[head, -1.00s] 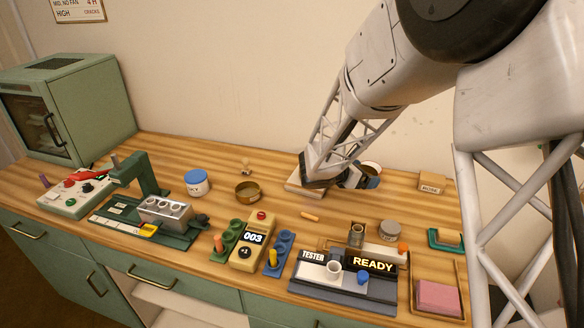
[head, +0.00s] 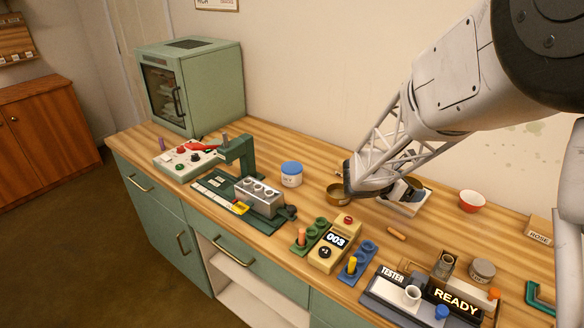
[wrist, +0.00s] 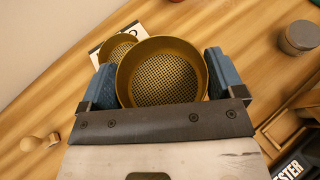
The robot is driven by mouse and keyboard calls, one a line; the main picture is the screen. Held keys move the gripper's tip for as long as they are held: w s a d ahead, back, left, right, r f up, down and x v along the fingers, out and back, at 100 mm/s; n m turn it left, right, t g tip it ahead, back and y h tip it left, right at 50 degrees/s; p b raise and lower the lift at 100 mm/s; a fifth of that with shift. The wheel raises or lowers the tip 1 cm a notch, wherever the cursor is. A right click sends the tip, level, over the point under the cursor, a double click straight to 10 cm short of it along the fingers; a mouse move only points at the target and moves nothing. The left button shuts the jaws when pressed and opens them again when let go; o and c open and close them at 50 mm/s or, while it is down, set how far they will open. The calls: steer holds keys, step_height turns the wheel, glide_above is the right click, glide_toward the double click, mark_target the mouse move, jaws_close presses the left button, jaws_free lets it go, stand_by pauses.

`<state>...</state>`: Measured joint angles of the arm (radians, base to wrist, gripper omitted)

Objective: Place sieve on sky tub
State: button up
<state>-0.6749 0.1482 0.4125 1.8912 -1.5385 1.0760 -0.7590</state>
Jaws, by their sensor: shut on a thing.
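A brass sieve (wrist: 166,72) with a dark mesh sits between the two blue fingers of my gripper (wrist: 165,78) in the wrist view, and the fingers are shut on it.
A second meshed brass ring (wrist: 118,46) lies near a white card, beyond the held sieve. The green press (head: 238,160) stands left of the tub.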

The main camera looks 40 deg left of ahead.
steer(key=s+a+n+y, duration=0.1)
steer(key=s+a+y, duration=0.1)
steer(key=s+a, duration=0.3)
steer(key=s+a+r+n+t+y, duration=0.1)
steer(key=s+a, duration=0.4)
steer(key=a, duration=0.7)
steer(key=s+a+n+t+y, duration=0.1)
steer(key=s+a+n+y, duration=0.1)
steer(key=s+a, duration=0.3)
steer(key=a+n, duration=0.1)
steer(key=a, duration=0.3)
steer(key=shift+s+a+r+y, duration=0.15)
steer(key=shift+r+y, duration=0.05)
steer(key=shift+y, duration=0.2)
glide_above(291, 167)
steer(key=shift+f, duration=0.75)
steer(key=shift+f, duration=1.75)
steer(key=shift+f, duration=0.2)
steer(key=o, duration=0.7)
